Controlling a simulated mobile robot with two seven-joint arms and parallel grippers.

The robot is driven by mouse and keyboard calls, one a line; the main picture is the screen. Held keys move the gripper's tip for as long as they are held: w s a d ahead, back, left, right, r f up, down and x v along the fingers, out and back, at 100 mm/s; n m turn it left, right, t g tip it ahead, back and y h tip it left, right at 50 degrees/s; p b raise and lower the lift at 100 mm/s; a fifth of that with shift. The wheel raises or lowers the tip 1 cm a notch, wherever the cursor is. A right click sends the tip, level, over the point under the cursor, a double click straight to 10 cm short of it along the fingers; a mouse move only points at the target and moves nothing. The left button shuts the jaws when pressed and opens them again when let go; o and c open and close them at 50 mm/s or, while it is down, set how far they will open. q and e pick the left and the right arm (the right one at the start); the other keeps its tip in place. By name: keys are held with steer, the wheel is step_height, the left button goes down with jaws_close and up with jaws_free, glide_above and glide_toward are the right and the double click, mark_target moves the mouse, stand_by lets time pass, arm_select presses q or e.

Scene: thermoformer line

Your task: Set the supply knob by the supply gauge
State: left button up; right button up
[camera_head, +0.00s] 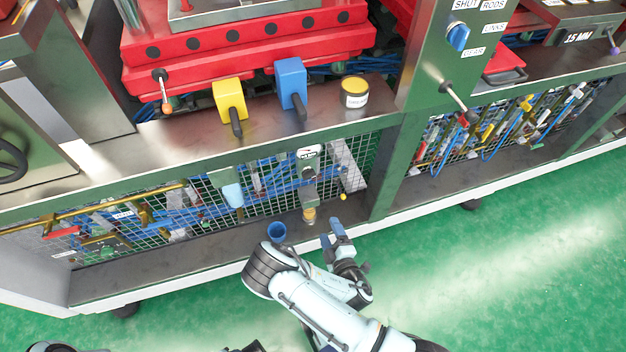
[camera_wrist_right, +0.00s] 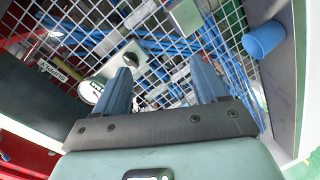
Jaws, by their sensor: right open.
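The supply gauge (camera_head: 309,152) is a small round white dial on the mesh front of the lower bay. The dark supply knob (camera_head: 308,170) sits on the grey-green unit just under it. In the right wrist view the white gauge (camera_wrist_right: 92,88) is partly cut off behind my left-hand finger, and a dark knob (camera_wrist_right: 130,57) shows just beyond that fingertip. My right gripper (camera_head: 332,238) is open and empty, with blue fingers. It is below and slightly right of the knob, apart from it. My left gripper is not clearly in view.
A blue cup (camera_head: 276,232) stands on the lower ledge left of my right gripper. Wire mesh and blue hoses lie behind. Yellow (camera_head: 229,98) and blue (camera_head: 290,82) lever blocks and a yellow-topped tin (camera_head: 355,92) are on the shelf above.

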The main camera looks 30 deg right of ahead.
mark_target(310, 177)
step_height(310, 177, up, 6)
steer(key=w+m+t+p, duration=0.1)
steer(key=w+m+t, duration=0.15)
steer(key=m, duration=0.95)
steer(key=b+x, duration=0.2)
steer(key=x, duration=1.1)
steer(key=shift+w, duration=0.3)
arm_select(q)
steer(key=shift+w+a+f, duration=0.2)
steer(key=shift+w+a, duration=0.05)
steer(key=shift+w, duration=0.4)
